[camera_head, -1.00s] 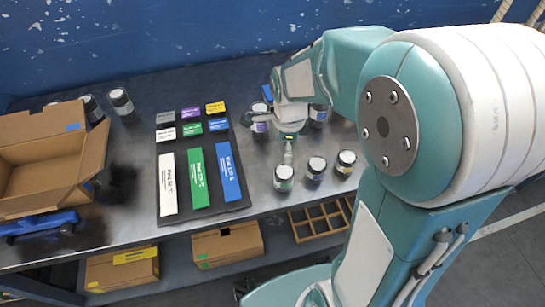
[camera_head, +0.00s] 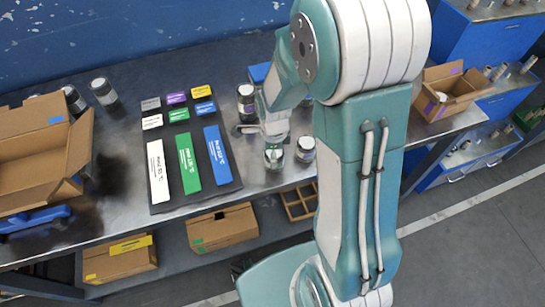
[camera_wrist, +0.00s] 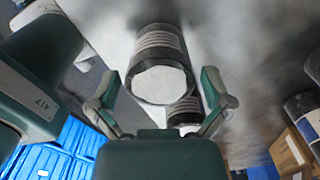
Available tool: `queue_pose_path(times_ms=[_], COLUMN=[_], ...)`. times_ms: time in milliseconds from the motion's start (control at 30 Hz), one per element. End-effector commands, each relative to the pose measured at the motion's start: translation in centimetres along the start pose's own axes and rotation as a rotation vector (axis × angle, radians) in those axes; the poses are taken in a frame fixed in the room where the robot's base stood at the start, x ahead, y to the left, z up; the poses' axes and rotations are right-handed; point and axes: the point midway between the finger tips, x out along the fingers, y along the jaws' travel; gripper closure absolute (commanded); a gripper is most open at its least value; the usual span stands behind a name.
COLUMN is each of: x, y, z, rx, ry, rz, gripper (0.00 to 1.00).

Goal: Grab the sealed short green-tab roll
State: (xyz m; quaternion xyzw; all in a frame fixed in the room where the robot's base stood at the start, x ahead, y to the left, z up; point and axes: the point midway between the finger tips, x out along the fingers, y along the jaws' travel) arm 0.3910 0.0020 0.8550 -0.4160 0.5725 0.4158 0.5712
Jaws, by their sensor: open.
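In the wrist view, a dark-banded roll (camera_wrist: 162,80) with a pale end lies between the two spread fingers of my gripper (camera_wrist: 160,100), with gaps on both sides. A second roll (camera_wrist: 185,112) shows partly behind it. In the head view, my gripper (camera_head: 274,145) is at a small roll (camera_head: 273,159) near the table's front edge. Another roll (camera_head: 305,149) stands just right of it, and a taller one (camera_head: 246,98) stands farther back. No green tab can be made out on any of these rolls. My arm hides part of this group.
A dark board (camera_head: 231,184) with white, green and blue strips and several small cards lies left of the rolls. An open cardboard box (camera_head: 45,150) stands at the table's left. Another open box (camera_head: 448,98) is on the right. Boxes and a divided wooden tray (camera_head: 299,202) sit below.

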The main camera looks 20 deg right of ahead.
Motion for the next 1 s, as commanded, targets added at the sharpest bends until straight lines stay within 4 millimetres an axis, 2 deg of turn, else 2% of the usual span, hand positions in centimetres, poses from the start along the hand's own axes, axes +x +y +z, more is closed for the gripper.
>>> queue_pose_path(times_ms=[167, 200, 267, 300, 367, 767, 867, 1000], x=[0.0, 0.0, 0.0, 0.0, 0.0, -0.2, -0.9, -3.2], y=[0.0, 0.1, 0.1, 0.1, 0.1, 0.0, 0.0, -0.1], z=[0.1, 0.2, 0.2, 0.2, 0.2, 0.1, 0.2, 0.2], rx=[0.001, 0.001, 0.001, 0.001, 0.0, 0.0, 0.001, 0.0], ry=[0.001, 0.002, 0.002, 0.002, 0.002, 0.001, 0.001, 0.0], rz=[-0.001, -0.001, -0.001, -0.001, -0.001, -0.001, -0.003, -0.007], gripper=[0.0, 0.09, 0.36, 0.53, 0.78, 0.78, 0.78, 0.78])
